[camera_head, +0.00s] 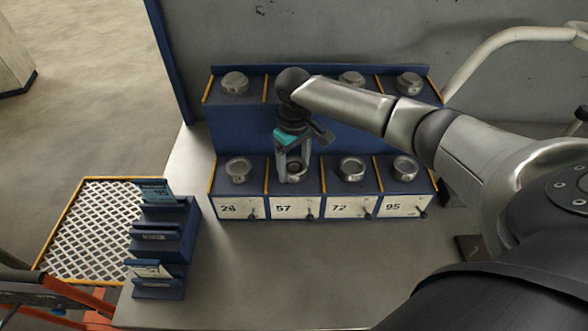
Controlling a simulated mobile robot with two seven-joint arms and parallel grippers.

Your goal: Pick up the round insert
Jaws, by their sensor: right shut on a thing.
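Several grey metal round inserts sit in the compartments of a blue two-level rack (290,128). On the lower level, a round insert (238,168) stands above label 26, another (352,167) above 72 and another (405,166) above 95. My right gripper (293,175) points down over the compartment labelled 57. Its fingers are shut on the round insert (294,170) there, which they partly hide. I cannot tell whether that insert touches the rack floor. On the upper level, round inserts (235,82), (351,79) and (409,82) show; my arm covers one place. My left gripper is not in view.
The rack stands on a grey table (270,275) with clear room in front. A blue card holder (165,245) with labels stands at the left, beside a white mesh tray (95,230). A wall rises behind the rack. A curved metal rail (500,40) is at the upper right.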

